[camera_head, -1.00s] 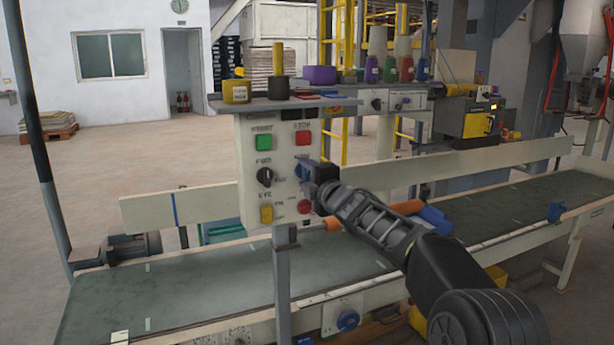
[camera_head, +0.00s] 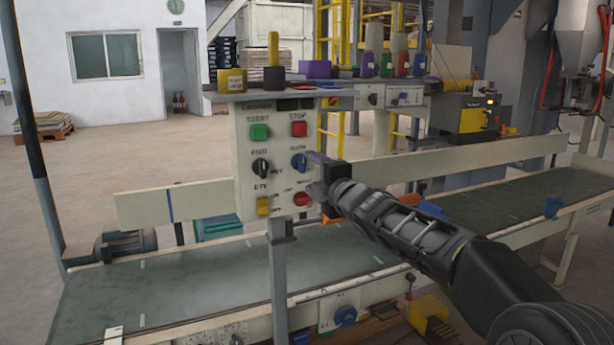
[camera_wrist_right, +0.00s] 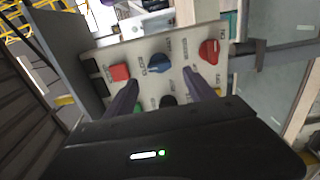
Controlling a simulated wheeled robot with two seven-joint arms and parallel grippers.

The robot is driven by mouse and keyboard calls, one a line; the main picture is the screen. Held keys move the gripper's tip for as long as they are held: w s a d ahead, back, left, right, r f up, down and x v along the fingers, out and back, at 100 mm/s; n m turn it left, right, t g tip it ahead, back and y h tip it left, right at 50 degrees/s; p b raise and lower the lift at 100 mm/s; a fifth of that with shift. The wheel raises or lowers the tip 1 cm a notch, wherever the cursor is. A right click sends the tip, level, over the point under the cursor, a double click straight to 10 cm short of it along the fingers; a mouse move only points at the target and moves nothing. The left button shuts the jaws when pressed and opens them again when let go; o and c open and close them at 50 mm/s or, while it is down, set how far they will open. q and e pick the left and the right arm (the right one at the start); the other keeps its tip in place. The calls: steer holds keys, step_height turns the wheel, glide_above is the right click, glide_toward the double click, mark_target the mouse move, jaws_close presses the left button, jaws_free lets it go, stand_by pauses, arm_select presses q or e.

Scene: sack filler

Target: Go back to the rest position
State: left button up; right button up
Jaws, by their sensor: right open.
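My right gripper (camera_head: 318,178) is in front of the right side of the control panel (camera_head: 243,158), near the blue knob (camera_head: 299,162) and the lower red knob (camera_head: 303,199). In the right wrist view its two fingers (camera_wrist_right: 160,95) are spread apart with nothing between them. The panel face lies beyond them, with a blue knob (camera_wrist_right: 159,63), a red square button (camera_wrist_right: 120,72) and a red knob (camera_wrist_right: 209,51). The green button (camera_head: 259,132) and black knob (camera_head: 261,167) show on the panel's left side. My left gripper is not in view.
A shelf above the panel holds a yellow container (camera_head: 232,82) and a dark one. The conveyor belt (camera_head: 180,285) runs behind and below the panel, with a cream side rail (camera_head: 450,162). A grey post (camera_head: 279,280) carries the panel. Open floor (camera_head: 100,170) lies behind at left.

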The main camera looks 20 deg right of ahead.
steer(key=shift+s, duration=0.7)
steer(key=s+a+f+m+g+y, duration=0.15)
steer(key=a+f+m, duration=0.35)
steer(key=f, duration=0.8)
steer(key=s+a+f+m+g, duration=0.3)
steer(key=a+f+m, duration=0.15)
steer(key=f, duration=0.75)
steer(key=s+a+f+m+g+y, duration=0.1)
steer(key=s+a+f+m+g, duration=0.3)
steer(key=f, duration=0.9)
steer(key=s+a+f+m+g, duration=0.1)
steer(key=s+a+f+m, duration=0.15)
steer(key=s+f, duration=0.45)
steer(key=s+a+f+m+g, duration=0.25)
steer(key=s+f, duration=0.25)
steer(key=f, duration=0.4)
steer(key=s+a+f+m+g, duration=0.15)
steer(key=s+f, duration=0.25)
steer(key=s, duration=0.4)
steer(key=s+a+f+g, duration=0.2)
steer(key=s+f, duration=0.2)
steer(key=s, duration=0.4)
steer(key=s+a+f+m+g, duration=0.1)
steer(key=s+f+g, duration=0.1)
steer(key=s+f, duration=0.45)
step_height(320, 180, up, 23)
steer(key=p, duration=2)
steer(key=shift+s+p, duration=0.4)
